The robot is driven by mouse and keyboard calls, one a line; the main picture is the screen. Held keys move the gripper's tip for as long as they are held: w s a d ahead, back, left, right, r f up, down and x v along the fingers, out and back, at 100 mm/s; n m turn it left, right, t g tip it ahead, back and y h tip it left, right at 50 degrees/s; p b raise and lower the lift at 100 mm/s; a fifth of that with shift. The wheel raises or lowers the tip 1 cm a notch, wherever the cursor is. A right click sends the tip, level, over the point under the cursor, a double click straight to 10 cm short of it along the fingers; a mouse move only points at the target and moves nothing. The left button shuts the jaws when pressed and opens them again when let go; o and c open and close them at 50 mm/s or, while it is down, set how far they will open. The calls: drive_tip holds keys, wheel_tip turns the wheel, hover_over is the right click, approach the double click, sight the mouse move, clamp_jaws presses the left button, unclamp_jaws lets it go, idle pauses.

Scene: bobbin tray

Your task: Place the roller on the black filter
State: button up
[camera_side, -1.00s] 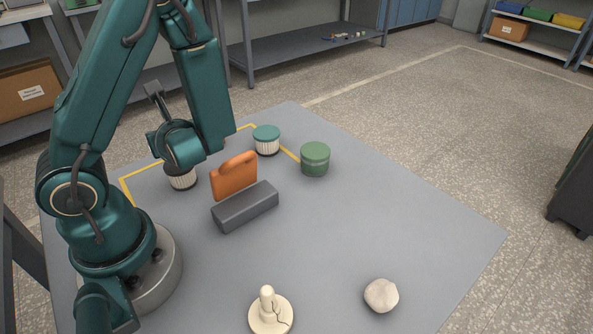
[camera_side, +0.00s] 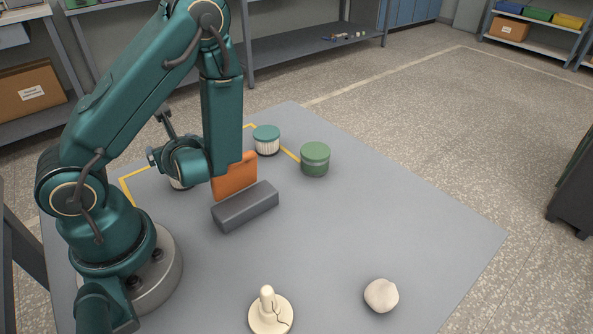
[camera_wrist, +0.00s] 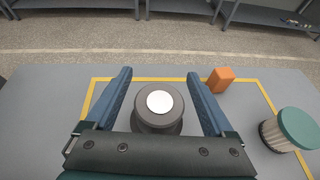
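My gripper (camera_wrist: 159,74) has its two blue fingers spread wide in the wrist view. Between them is a round dark grey body (camera_wrist: 142,120) with a bright white disc (camera_wrist: 160,103) on top. Narrow gaps show between the body and both fingers. I cannot tell whether this is the roller, the black filter, or one on the other. In the side view, a pale ribbed filter (camera_side: 177,184) is mostly hidden behind my wrist. My fingers are hidden there. A teal-topped ribbed filter (camera_side: 266,138) stands to the right; it also shows in the wrist view (camera_wrist: 296,129).
An orange upright piece (camera_side: 235,178) and a long grey block (camera_side: 245,206) stand close in front of my wrist. A green tin (camera_side: 315,159) is farther right. A cream cracked peg on a disc (camera_side: 270,314) and a pale stone (camera_side: 381,295) lie near the front. The right tabletop is clear.

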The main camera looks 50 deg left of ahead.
drive_tip(key=shift+r, duration=0.2)
drive_tip(key=shift+d+r, duration=0.15)
drive_tip(key=shift+d, duration=0.2)
drive_tip(key=s+d+r+n+g+h, duration=0.1)
drive_tip(key=s+d+r+n+h, duration=0.1)
drive_tip(key=d+n+h, duration=0.35)
drive_tip(key=s+d+r+n+g+h, duration=0.1)
drive_tip(key=s+d+r+n+h, duration=0.15)
drive_tip(key=d+n, duration=0.55)
drive_tip(key=w+d+r+n+t+h, duration=0.5)
drive_tip(key=d+t, duration=0.1)
drive_tip(key=d, duration=0.2)
drive_tip(key=shift+d+r+n, duration=0.15)
drive_tip(key=shift+r+n, duration=0.2)
drive_tip(key=shift+r, duration=0.05)
